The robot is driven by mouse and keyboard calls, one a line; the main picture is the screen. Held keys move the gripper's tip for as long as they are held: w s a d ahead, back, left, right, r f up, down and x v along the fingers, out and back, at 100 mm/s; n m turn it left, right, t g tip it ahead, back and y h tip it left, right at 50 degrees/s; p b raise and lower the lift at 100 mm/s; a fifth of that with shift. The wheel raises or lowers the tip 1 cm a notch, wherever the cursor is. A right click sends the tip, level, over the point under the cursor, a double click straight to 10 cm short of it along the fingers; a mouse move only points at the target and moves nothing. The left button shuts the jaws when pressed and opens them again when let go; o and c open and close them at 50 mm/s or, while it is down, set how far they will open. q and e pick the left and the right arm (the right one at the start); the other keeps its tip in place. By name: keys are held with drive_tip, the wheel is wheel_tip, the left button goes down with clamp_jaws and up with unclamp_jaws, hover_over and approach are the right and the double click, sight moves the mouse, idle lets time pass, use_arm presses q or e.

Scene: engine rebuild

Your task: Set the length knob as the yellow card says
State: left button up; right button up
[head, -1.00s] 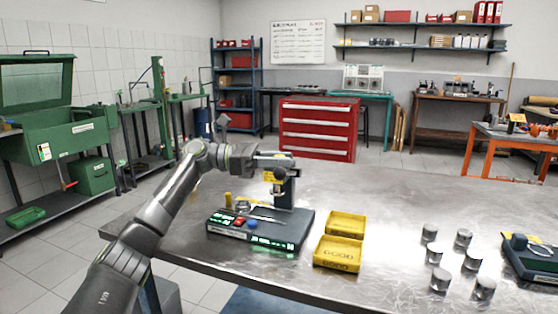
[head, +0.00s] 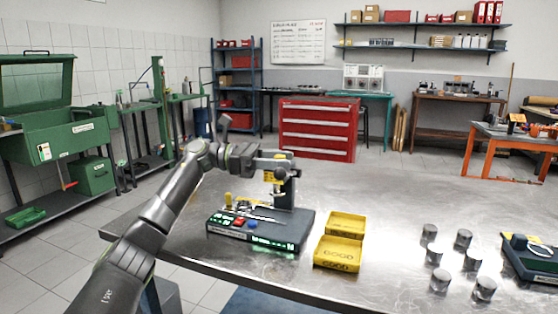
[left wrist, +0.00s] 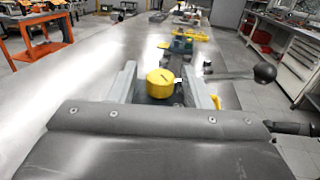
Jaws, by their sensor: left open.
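A round yellow knob (left wrist: 160,83) with a dark mark on its top shows in the left wrist view. My left gripper (left wrist: 161,72) is open, with one finger on each side of the knob and a gap visible on both sides. In the head view the gripper (head: 272,163) is at the upright post of a dark bench device (head: 294,232) with green lit displays and red and blue buttons. A yellow part (head: 269,177) shows just under the gripper. I cannot pick out a readable yellow card. My right gripper is not in view.
Two yellow trays (head: 319,252) stand right of the device on the metal table (head: 385,205). Several metal cylinders (head: 440,279) and a dark green device (head: 536,262) are farther right. A lever with a black ball (left wrist: 264,73) is right of the knob in the wrist view.

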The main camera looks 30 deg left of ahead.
use_arm(q)
drive_tip(key=b+v, duration=0.1)
drive_tip(key=v, duration=1.6)
drive_tip(key=shift+a, duration=0.2)
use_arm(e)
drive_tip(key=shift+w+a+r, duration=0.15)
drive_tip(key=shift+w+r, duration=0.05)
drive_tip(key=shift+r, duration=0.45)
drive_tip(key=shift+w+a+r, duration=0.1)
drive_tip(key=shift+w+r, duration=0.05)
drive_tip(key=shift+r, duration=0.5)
